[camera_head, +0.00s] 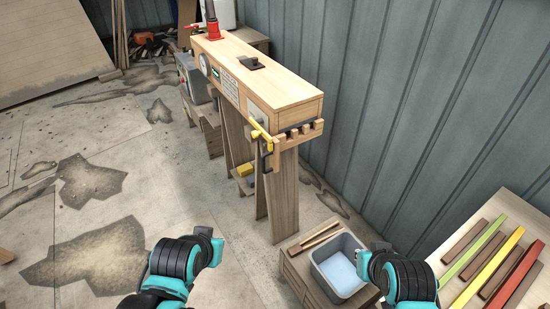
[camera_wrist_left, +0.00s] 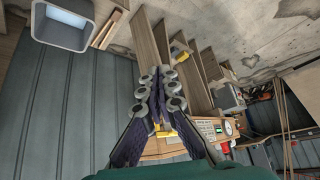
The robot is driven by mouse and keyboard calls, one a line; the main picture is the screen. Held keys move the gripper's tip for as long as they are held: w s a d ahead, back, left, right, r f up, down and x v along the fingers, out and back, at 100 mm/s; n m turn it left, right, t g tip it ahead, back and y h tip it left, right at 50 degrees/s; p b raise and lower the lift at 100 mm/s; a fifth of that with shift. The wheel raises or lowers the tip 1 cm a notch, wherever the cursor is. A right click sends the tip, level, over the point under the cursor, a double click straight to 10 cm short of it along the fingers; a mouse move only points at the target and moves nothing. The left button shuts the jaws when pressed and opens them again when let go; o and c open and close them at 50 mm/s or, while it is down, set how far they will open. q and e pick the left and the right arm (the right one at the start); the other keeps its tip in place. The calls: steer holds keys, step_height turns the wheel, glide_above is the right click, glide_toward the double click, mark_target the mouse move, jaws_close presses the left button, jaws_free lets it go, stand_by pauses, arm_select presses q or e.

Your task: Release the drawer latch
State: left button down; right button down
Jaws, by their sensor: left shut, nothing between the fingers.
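A long wooden machine box (camera_head: 262,75) stands on plank legs by the wall. At its near end are a grey plate (camera_head: 258,114), a yellow lever (camera_head: 261,130) and a black hook-shaped part (camera_head: 267,157) below it. I cannot tell which part is the drawer latch, and no drawer outline is clear. My left gripper (camera_head: 214,246) is low in front of the machine, apart from it. In the left wrist view its fingers (camera_wrist_left: 158,92) are shut and empty, with the machine beyond. My right gripper (camera_head: 369,263) is beside the grey basin; its fingers are too small to judge.
A grey basin (camera_head: 340,268) and wooden sticks (camera_head: 314,238) rest on a low stand at the front. A table with coloured strips (camera_head: 485,247) is at the right. A corrugated metal wall (camera_head: 420,110) runs behind. The floor (camera_head: 140,190) left of the machine is clear.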

arm_select(q)
steer(key=w+d+r+m+y, duration=0.1)
steer(key=w+d+m+y, duration=0.1)
steer(key=w+m, duration=0.6)
steer(key=w+d+m+y, duration=0.1)
steer(key=w+m+y, duration=0.1)
steer(key=w+m, duration=0.55)
steer(key=w+d+f+m+t+y, duration=0.2)
steer(key=w+d+f+m, duration=0.1)
steer(key=w+d+m, duration=0.3)
steer(key=w+d+f+m+t+y, duration=0.2)
steer(key=w+d+f+m, duration=0.1)
steer(key=w+d+m, duration=0.3)
steer(key=shift+w+d+p, duration=0.45)
steer(key=shift+w+d, duration=0.35)
steer(key=shift+w, duration=0.25)
steer(key=shift+w+a+f+m, duration=0.1)
steer(key=shift+f+m, duration=0.05)
steer(key=shift+m, duration=0.1)
